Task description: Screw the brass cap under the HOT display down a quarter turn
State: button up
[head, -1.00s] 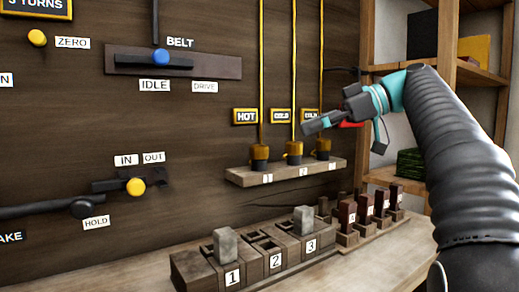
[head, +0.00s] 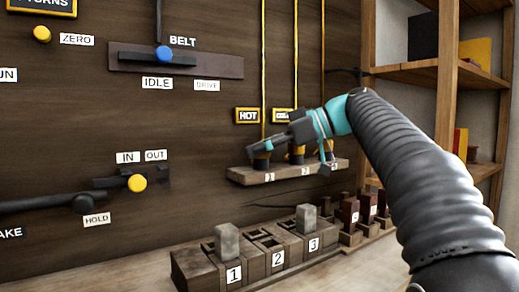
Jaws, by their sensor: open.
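The HOT display (head: 247,116) is a yellow-framed sign on the wall panel. The brass cap under it, on the small wooden shelf (head: 240,177) at the place marked 1, is mostly covered by my gripper (head: 256,155). My gripper is open, with its fingers at or just in front of that cap; I cannot tell whether they touch it. A second brass cap (head: 297,153) stands at place 2, partly behind my gripper. The third cap is largely hidden by my arm.
Below the shelf, a dark block rack (head: 200,272) marked 1, 2, 3 holds grey blocks (head: 227,241) on the bench. Dark red handles (head: 350,212) stand to its right. A belt lever with a blue knob (head: 163,54) and a yellow knob (head: 137,183) are left. A wooden shelving unit (head: 449,80) stands right.

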jog(key=c, duration=1.2)
jog(key=shift+o, duration=0.2)
jog(key=shift+f+m+b, duration=0.1)
jog(key=shift+m+b, duration=0.2)
jog(key=shift+b, duration=0.1)
